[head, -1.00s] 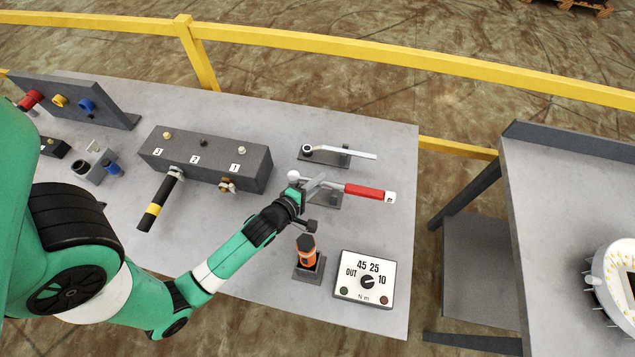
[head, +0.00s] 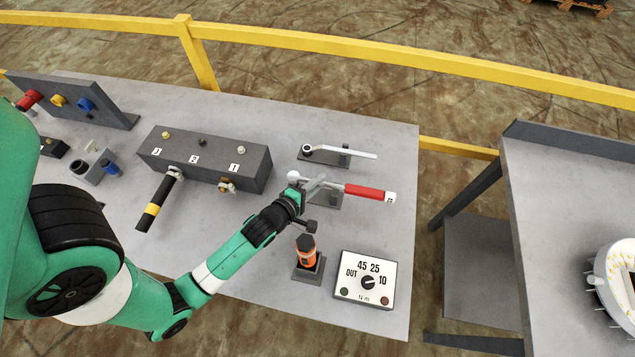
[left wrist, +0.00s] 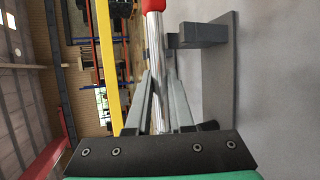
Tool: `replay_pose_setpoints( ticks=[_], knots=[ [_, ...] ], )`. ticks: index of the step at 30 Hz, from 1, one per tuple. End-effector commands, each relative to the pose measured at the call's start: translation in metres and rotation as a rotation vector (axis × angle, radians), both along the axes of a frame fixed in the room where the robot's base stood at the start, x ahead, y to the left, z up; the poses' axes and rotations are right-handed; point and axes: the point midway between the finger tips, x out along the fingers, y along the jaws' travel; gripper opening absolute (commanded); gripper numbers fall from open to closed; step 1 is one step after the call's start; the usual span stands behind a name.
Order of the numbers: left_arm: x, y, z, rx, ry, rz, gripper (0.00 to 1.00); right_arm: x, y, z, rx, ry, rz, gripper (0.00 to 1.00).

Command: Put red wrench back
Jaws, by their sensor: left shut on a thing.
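The red wrench, with a red handle (head: 368,192) and a silver shaft, lies at its holder (head: 333,199) on the grey table, handle pointing right. My left gripper (head: 314,186) is shut on its silver shaft, left of the red handle. In the left wrist view the shaft (left wrist: 155,60) runs up between the two fingers (left wrist: 158,105), with the dark holder (left wrist: 205,38) beside it. I cannot tell whether the wrench rests fully in the holder. My right gripper is not in view.
A plain silver wrench (head: 340,153) lies on its own holder just behind. An orange-and-black tool (head: 306,250) stands in a holder in front, beside a dial box (head: 366,281). A dark block (head: 205,160) with numbered labels stands to the left. A yellow rail (head: 400,62) runs behind the table.

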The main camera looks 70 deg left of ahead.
Motion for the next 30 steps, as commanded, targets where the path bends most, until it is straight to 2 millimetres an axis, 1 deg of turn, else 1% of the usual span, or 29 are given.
replay_pose_setpoints(
  ticks=[3, 15, 22, 23, 24, 26, 27, 28, 30],
  knots=[
    [0.001, 0.0, -0.006, 0.002, -0.004, 0.0, 0.0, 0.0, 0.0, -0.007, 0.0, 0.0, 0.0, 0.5],
    [0.001, 0.0, -0.021, 0.002, -0.004, 0.0, 0.0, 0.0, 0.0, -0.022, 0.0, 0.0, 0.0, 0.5],
    [0.001, 0.0, -0.027, 0.002, -0.004, 0.0, 0.0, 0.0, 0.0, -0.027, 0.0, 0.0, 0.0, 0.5],
    [0.001, 0.0, -0.026, 0.002, -0.004, 0.0, 0.26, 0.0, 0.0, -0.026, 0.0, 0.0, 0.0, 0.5],
    [0.0, 0.0, -0.026, 0.001, -0.003, 0.0, 0.33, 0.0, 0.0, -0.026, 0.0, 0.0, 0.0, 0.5],
    [0.0, 0.0, -0.026, 0.001, -0.002, -0.001, 0.44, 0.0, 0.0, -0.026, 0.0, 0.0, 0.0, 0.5],
    [0.0, 0.0, -0.026, 0.001, -0.002, -0.001, 0.51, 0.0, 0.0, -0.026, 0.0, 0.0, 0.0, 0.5],
    [0.0, 0.0, -0.026, 0.001, -0.002, -0.001, 0.55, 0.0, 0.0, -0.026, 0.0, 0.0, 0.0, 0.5],
    [0.0, 0.0, -0.026, 0.001, -0.001, 0.0, 0.55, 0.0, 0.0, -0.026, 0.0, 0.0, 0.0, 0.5]
  ],
)
